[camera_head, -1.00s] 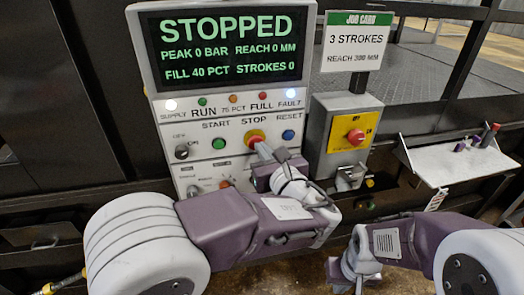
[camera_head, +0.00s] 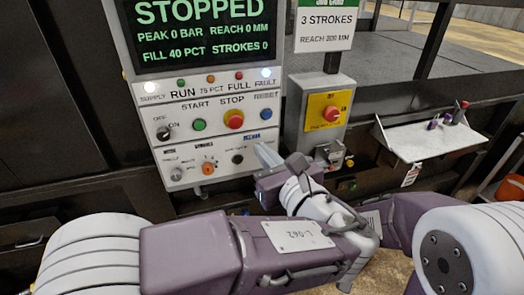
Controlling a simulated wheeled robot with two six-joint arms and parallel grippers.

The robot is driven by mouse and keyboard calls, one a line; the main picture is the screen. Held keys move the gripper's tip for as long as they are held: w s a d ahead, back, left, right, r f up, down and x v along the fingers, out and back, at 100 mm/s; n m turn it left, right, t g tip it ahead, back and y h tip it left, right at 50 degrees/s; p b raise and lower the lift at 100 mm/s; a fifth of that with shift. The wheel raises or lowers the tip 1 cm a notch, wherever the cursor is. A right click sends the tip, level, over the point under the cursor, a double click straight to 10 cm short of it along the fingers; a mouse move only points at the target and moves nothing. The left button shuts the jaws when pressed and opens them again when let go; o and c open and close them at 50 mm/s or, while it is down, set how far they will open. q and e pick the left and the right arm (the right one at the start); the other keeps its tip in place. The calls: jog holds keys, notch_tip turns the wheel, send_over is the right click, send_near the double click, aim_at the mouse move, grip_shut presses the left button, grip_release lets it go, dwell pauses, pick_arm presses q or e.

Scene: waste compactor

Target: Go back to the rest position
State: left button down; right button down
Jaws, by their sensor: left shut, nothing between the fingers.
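My left gripper (camera_head: 266,156) is shut and empty. Its tip is just below and right of the stop button, in front of the panel's lower right part. I cannot tell whether it touches the panel. The control panel (camera_head: 140,110) has a screen (camera_head: 205,30) reading STOPPED, peak 0 bar, reach 0 mm, fill 40 pct, strokes 0. The red stop button (camera_head: 233,118) is uncovered, between the green start button (camera_head: 199,125) and the blue reset button (camera_head: 267,114). My right arm comes in from the right, and its gripper is hidden behind my left arm.
A grey box with a red button (camera_head: 331,113) on a yellow plate stands right of the panel. Above it, a card (camera_head: 326,22) reads 3 strokes, reach 300 mm. A white shelf (camera_head: 425,140) at the right holds small dark items. An orange object (camera_head: 509,188) is at the right edge.

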pick_arm(q)
jog(key=w+a+f+n+g+y, duration=0.2)
jog(key=a+n+g+y, duration=0.1)
jog(key=a, duration=0.6)
jog(key=w+a+f+n+g+y, duration=0.1)
jog(key=a+n+g+y, duration=0.2)
jog(key=a, duration=0.7)
jog(key=s+a+f+n+g+h, duration=0.1)
jog(key=s+a+f+n+g, duration=0.4)
jog(key=a+f, duration=0.5)
jog(key=s+d+f+n+g+h, duration=0.2)
jog(key=s+f+n+g+h, duration=0.5)
jog(key=s+f+n, duration=0.65)
jog(key=w+d+f+n+t+h, duration=0.4)
jog(key=w+d+f+n, duration=0.1)
jog(key=d+n, duration=0.2)
jog(key=shift+w+d+h+b, duration=0.15)
jog(key=shift+d+h+b, duration=0.15)
jog(key=shift+d, duration=0.15)
pick_arm(e)
jog(key=shift+w+f, duration=0.25)
jog(key=shift+f, duration=0.1)
